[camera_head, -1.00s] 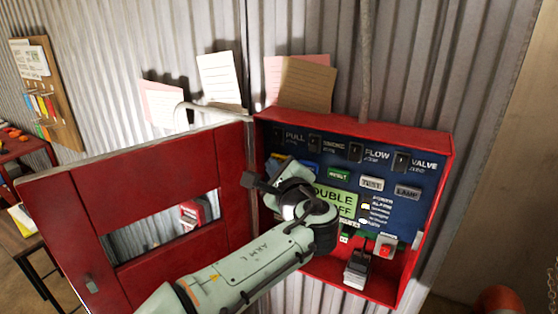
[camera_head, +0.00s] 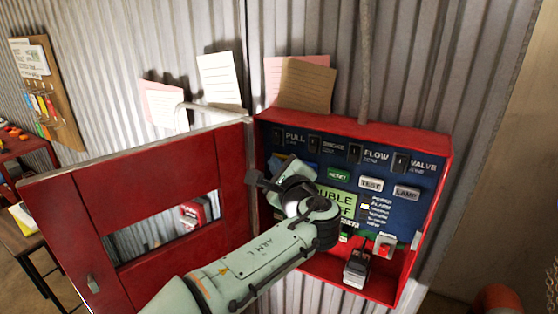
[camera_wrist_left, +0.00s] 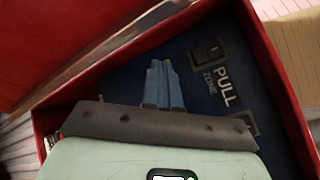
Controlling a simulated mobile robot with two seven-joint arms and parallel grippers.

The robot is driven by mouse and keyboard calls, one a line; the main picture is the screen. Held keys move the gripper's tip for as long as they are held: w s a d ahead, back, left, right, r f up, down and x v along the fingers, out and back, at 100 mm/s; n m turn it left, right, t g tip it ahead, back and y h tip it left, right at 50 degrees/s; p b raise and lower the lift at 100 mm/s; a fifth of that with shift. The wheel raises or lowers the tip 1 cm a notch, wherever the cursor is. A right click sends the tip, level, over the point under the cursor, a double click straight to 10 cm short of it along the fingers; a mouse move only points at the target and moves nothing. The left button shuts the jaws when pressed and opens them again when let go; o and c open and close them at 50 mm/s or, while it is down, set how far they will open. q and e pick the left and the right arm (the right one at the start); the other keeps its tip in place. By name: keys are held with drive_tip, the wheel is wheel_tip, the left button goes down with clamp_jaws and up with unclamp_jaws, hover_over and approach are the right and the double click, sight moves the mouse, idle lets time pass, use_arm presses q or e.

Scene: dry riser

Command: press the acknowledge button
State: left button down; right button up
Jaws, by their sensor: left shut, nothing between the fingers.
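The open red panel box (camera_head: 440,190) holds a dark blue control face (camera_head: 390,175) with switches, buttons and a green display (camera_head: 338,202). My left gripper (camera_head: 282,170) is in front of the upper left of this face, below the PULL switch (camera_head: 279,137). In the left wrist view its shut, empty fingers (camera_wrist_left: 161,64) point towards the blue face, beside the PULL ZONE switch (camera_wrist_left: 208,50). I cannot read an acknowledge label; my gripper and wrist cover that part. A bit of blue (camera_head: 312,173) shows beside the gripper. Contact cannot be told.
The red door (camera_head: 150,160) with a window stands open on the left. A green RESET button (camera_head: 338,174), a TEST button (camera_head: 370,184) and a LAMP button (camera_head: 406,192) lie right of my gripper. A red button (camera_head: 384,249) sits low right. Paper notes (camera_head: 302,82) stick up behind the box.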

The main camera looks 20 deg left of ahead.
use_arm(q)
drive_tip(key=shift+s, duration=0.1)
drive_tip(key=shift+s+a+b, duration=0.1)
drive_tip(key=shift+s+b, duration=0.55)
drive_tip(key=shift+s, duration=0.2)
use_arm(e)
drive_tip(key=shift+s+f, duration=0.35)
drive_tip(key=shift+f, duration=0.35)
use_arm(q)
drive_tip(key=s+b, duration=0.2)
drive_tip(key=s, duration=0.1)
drive_tip(key=s+b, duration=0.1)
drive_tip(key=s, duration=0.1)
drive_tip(key=shift+a, duration=0.35)
use_arm(e)
drive_tip(key=f, duration=0.1)
drive_tip(key=s+f, duration=0.1)
drive_tip(key=f, duration=0.1)
